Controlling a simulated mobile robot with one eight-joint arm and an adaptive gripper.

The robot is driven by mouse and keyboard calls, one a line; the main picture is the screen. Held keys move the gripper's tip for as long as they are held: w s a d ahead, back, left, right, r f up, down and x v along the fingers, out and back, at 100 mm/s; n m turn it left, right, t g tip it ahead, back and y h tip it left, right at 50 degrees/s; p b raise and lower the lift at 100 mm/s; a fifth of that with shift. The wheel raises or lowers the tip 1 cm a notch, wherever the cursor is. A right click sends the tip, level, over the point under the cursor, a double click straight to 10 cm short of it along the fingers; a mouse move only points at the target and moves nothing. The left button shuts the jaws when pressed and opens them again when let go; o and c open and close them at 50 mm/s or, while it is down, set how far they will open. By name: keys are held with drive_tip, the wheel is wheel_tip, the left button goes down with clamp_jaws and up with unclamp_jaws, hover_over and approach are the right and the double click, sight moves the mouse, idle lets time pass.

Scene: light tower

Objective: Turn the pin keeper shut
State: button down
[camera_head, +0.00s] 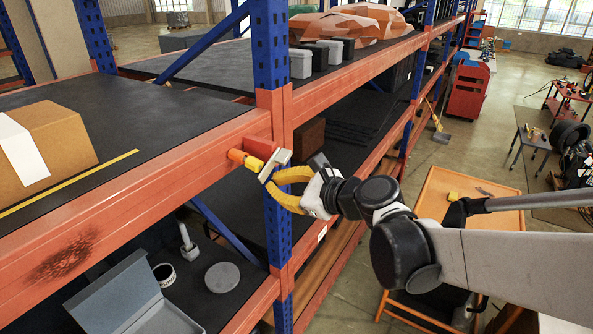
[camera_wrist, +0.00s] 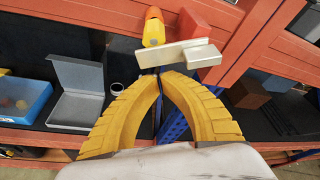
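The pin keeper is a pale metal plate (camera_head: 275,163) with a small block on one end, at the upright's joint with the orange beam. In the wrist view the plate (camera_wrist: 160,57) lies nearly level, slightly tilted, with its pale block (camera_wrist: 203,56) at the right. The pin, yellow with an orange end (camera_head: 254,163), sits beside it and shows above the plate in the wrist view (camera_wrist: 154,32). My gripper (camera_head: 272,184) has its yellow fingertips together, empty (camera_wrist: 161,77), just below the plate's lower edge. I cannot tell whether they touch it.
A blue upright (camera_head: 279,226) stands behind the fingers. A cardboard box (camera_head: 60,148) lies on the upper shelf. An open grey case (camera_head: 132,297) and a round grey disc (camera_head: 222,277) lie on the lower shelf. An orange cart (camera_head: 470,192) stands right, under my arm.

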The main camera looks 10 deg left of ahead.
sight(265, 178)
drive_tip(key=shift+w+a+r, duration=0.1)
drive_tip(key=shift+a, duration=0.05)
drive_tip(key=s+r+m+g, duration=0.1)
drive_tip(key=s+r+m+b, duration=0.1)
drive_tip(key=m, duration=0.1)
drive_tip(key=shift+a+g, duration=0.35)
drive_tip(key=shift+g, duration=0.05)
drive_tip(key=shift+r, duration=0.1)
idle(0.3)
